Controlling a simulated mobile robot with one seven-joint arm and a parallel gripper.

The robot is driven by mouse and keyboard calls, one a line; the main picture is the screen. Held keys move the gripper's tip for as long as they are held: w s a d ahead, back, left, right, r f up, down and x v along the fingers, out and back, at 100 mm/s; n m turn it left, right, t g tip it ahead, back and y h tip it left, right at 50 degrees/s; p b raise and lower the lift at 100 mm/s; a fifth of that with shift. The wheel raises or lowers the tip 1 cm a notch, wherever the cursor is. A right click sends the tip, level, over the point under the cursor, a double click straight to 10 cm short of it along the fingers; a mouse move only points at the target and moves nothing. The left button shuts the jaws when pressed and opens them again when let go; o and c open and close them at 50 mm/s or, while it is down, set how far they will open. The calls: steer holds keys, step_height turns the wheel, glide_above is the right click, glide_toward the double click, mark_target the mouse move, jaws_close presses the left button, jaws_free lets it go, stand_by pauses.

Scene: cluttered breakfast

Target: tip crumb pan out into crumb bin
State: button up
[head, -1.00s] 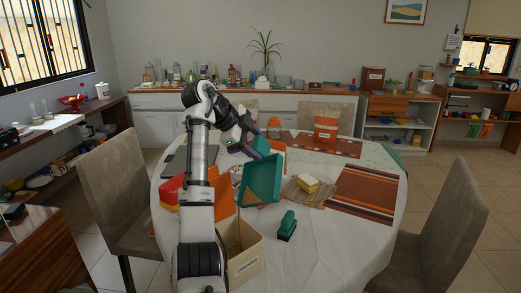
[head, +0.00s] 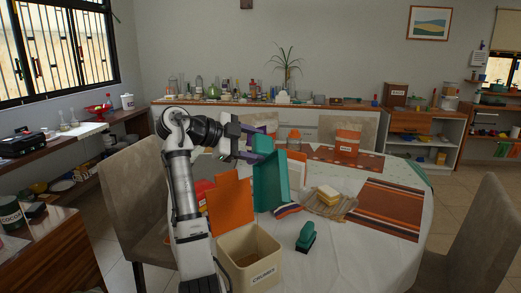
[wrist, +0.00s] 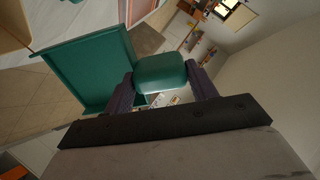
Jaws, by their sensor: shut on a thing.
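The teal crumb pan (head: 268,182) is held up above the table, steeply tilted, its tray hanging below the handle. It also shows in the wrist view (wrist: 85,72), where I make out no crumbs on the visible face. My gripper (head: 258,143) is shut on the pan's handle; in the wrist view the fingers (wrist: 161,82) clasp the handle from both sides. The cream crumb bin (head: 250,256), labelled CRUMBS, stands open at the table's front, below and left of the pan. The pan is not over its opening. The bin's floor is hidden.
An orange panel (head: 231,204) stands upright just behind the bin. A green brush (head: 306,237) lies right of the bin. A striped item (head: 287,210), a napkin with yellow food (head: 327,194) and a striped mat (head: 385,207) lie farther right. The front right cloth is clear.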

steer(key=shift+s+a+f+t+h+b, duration=0.1)
steer(key=shift+s+a+t+h+b, duration=0.15)
steer(key=shift+a+h+b, duration=0.3)
steer(key=shift+s+a+f+t+h+b, duration=0.15)
steer(key=shift+s+a+h+b, duration=0.2)
steer(key=shift+a+b, duration=0.3)
steer(key=shift+s+a+r+t+h+b, duration=0.1)
steer(key=shift+s+a+t+h+b, duration=0.1)
steer(key=shift+a+h+b, duration=0.45)
steer(key=a+b, duration=0.1)
steer(key=s+a+h+b, duration=0.1)
steer(key=a+t+h+b, duration=0.1)
steer(key=shift+s+a+f, duration=0.25)
steer(key=shift+a+f, duration=0.15)
